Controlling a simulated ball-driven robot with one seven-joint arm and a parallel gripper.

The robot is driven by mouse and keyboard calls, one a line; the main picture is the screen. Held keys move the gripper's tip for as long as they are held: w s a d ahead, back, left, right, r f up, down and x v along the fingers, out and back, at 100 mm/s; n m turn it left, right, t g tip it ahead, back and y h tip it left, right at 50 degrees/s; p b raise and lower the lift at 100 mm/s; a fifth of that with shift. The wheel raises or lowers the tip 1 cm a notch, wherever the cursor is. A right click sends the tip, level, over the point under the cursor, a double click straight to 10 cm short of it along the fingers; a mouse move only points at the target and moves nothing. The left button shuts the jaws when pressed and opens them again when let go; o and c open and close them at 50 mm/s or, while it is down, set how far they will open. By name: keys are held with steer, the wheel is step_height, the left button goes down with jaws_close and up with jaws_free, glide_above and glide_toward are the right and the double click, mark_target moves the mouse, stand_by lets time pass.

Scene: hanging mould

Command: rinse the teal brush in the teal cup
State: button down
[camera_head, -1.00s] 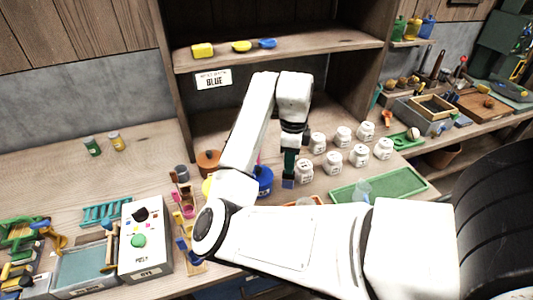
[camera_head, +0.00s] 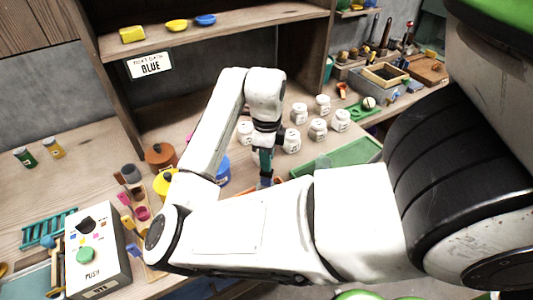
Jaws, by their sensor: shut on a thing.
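A small teal vessel (camera_head: 328,69), possibly the teal cup, stands at the back right beside the shelf's side panel, partly hidden. My arm covers much of the bench's middle.
White jars (camera_head: 299,113) stand in rows right of my gripper. A green tray (camera_head: 345,155) lies in front of them. A blue pot (camera_head: 223,172) and a yellow pot (camera_head: 161,184) are partly behind my arm. A push-button box (camera_head: 97,247) stands at front left.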

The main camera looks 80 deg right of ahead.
mark_target(267, 171)
steer(key=shift+f+b, duration=2.55)
steer(key=shift+f, duration=1.1)
steer(key=shift+r, duration=0.1)
steer(key=shift+r+p, duration=3.65)
steer(key=shift+r, duration=0.85)
steer(key=shift+r+p, duration=1.65)
steer(key=shift+r, duration=0.45)
steer(key=shift+f, duration=0.1)
